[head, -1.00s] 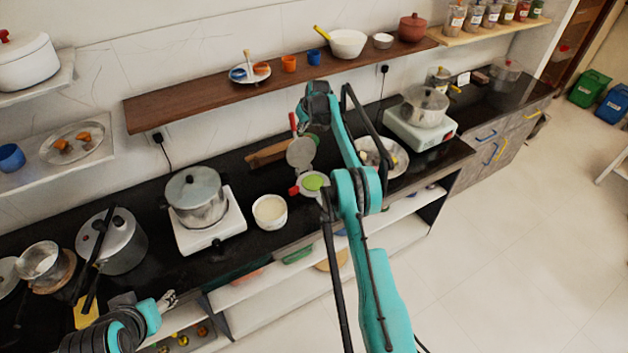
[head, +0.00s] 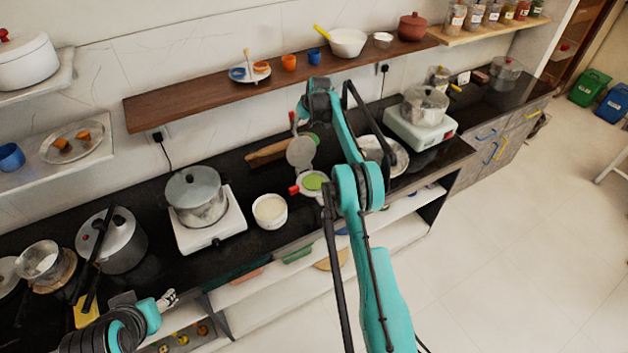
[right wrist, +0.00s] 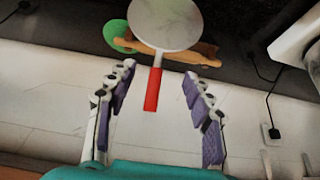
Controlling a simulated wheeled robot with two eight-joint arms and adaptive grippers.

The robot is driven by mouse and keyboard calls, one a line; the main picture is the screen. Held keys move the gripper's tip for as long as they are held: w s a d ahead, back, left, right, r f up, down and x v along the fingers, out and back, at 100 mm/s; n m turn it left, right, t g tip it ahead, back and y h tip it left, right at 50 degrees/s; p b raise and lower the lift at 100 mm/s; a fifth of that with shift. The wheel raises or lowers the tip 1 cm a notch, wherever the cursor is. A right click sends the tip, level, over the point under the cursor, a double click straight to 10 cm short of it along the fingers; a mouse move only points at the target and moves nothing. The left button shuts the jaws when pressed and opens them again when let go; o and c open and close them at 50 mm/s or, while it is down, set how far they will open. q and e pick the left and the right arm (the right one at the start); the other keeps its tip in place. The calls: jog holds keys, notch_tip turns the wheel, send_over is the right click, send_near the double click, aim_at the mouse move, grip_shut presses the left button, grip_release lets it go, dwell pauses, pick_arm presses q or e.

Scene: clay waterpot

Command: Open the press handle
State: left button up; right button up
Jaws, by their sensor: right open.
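The press stands on the black counter, its round grey upper plate (head: 300,152) tilted up from its lower plate (head: 314,181), which holds a green disc and has a red knob at its left. In the right wrist view, the upper plate (right wrist: 166,22) carries a red handle (right wrist: 153,89). My right gripper (right wrist: 159,74) is open, its purple-padded fingers on either side of the handle with gaps between; no grip shows. In the head view its fingers are largely hidden by my arm. My left gripper (head: 168,298) is low at the left, away from the press; its jaws are too small to judge.
A white bowl (head: 270,211) and a pot on a stove (head: 195,197) stand left of the press. A wooden rolling pin (head: 266,154) lies behind it. A pan (head: 398,160) is to the right, partly behind my arm. A wooden shelf (head: 200,104) runs along the wall above.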

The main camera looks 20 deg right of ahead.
jog(key=p+v, duration=0.1)
jog(key=v, duration=0.6)
dwell(0.3)
dwell(0.3)
jog(key=s+a+r+b, duration=0.4)
jog(key=s+a, duration=0.3)
jog(key=s, duration=0.4)
jog(key=s+a+r+b, duration=0.35)
jog(key=s+a, duration=0.35)
jog(key=s, duration=0.4)
jog(key=s+a+f+b, duration=0.2)
jog(key=s+f, duration=0.3)
jog(key=s, duration=0.4)
jog(key=s+a+f+t+b, duration=0.1)
jog(key=s+a+f+b, duration=0.1)
jog(key=s+f, duration=0.4)
jog(key=s+a+f+m+b, duration=0.1)
jog(key=s+f, duration=0.4)
jog(key=s, duration=0.7)
jog(key=shift+a+f+h+b, duration=0.25)
jog(key=shift+a+b, duration=0.2)
jog(key=shift+b, duration=0.5)
